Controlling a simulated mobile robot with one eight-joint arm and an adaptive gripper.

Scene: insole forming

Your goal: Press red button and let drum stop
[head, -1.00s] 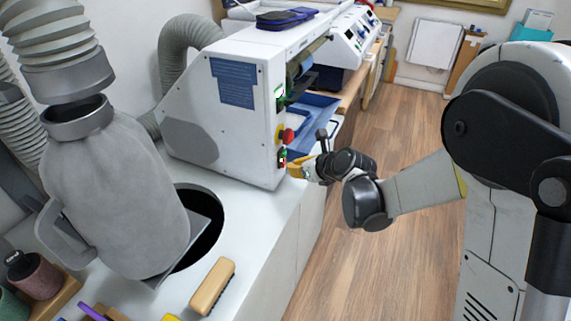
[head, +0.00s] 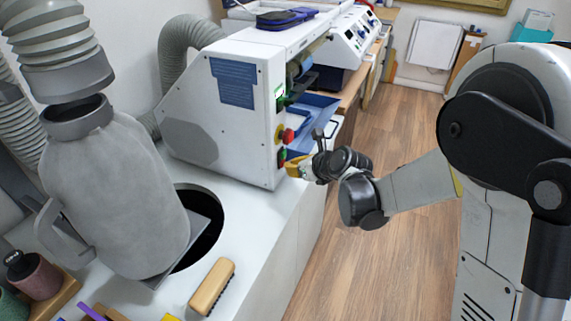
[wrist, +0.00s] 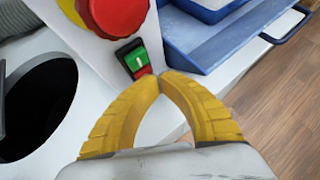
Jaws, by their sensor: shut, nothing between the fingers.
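A rocker switch with a green upper half and a red lower half (wrist: 143,71) is on the white machine's end panel. It shows small in the head view (head: 282,157). A larger round red knob on a yellow ring (wrist: 117,10) sits above it, also in the head view (head: 288,135). My gripper (wrist: 161,78) has yellow fingers with tips together, empty, just beside the red half. I cannot tell whether they touch it. In the head view my gripper (head: 291,169) is at the panel's lower edge. A dark roller (head: 301,64) shows partly in the machine; its motion cannot be told.
The white machine (head: 225,130) stands on a white bench. Blue trays (wrist: 215,40) lie right of the panel. A dark round hole (wrist: 35,105) is at left, beside a grey dust bag (head: 115,195). A wooden brush (head: 212,287) lies in front. The floor at right is clear.

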